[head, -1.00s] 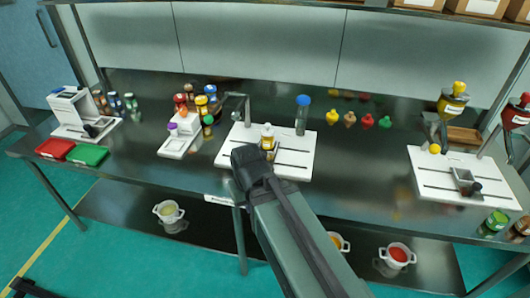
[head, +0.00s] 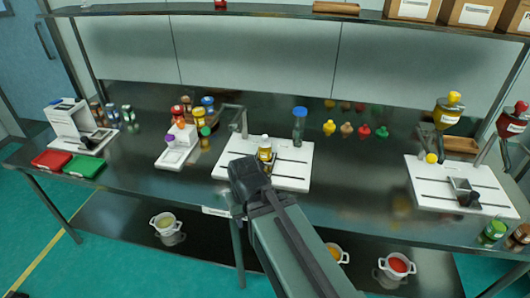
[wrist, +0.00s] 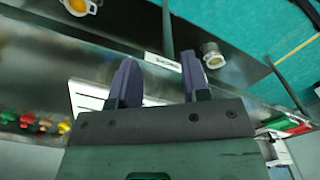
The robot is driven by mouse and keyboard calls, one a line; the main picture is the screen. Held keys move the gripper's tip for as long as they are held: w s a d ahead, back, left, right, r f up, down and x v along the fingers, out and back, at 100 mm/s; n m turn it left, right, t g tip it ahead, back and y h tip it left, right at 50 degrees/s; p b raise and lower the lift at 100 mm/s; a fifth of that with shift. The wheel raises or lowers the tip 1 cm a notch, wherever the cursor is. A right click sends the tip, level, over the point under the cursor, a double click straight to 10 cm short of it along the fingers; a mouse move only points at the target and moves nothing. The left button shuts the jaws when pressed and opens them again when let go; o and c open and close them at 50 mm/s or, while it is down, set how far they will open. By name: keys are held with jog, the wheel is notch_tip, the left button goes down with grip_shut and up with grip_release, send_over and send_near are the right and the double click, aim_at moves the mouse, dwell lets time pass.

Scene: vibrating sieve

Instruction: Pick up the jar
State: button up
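A small jar (head: 265,149) with a white cap and a yellow-brown label stands upright on a white slotted base plate (head: 228,171) at the middle of the bench. A taller clear container with a blue lid (head: 300,114) stands behind it on the same plate. My gripper (head: 247,165) shows from behind in the head view, at the plate's front left and just left of the jar. In the wrist view my gripper (wrist: 160,78) has its two dark fingers apart with nothing between them. The jar is not visible in the wrist view.
Left of the plate are a small white stand (head: 178,148), several capped bottles, and red (head: 52,159) and green (head: 84,166) boxes. Funnel bottles and another white base plate (head: 430,190) are at the right. Pots (head: 397,265) sit on the lower shelf. An upper shelf (head: 260,13) spans the back.

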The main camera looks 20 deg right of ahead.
jog(key=o, duration=0.8)
jog(key=shift+c, duration=0.2)
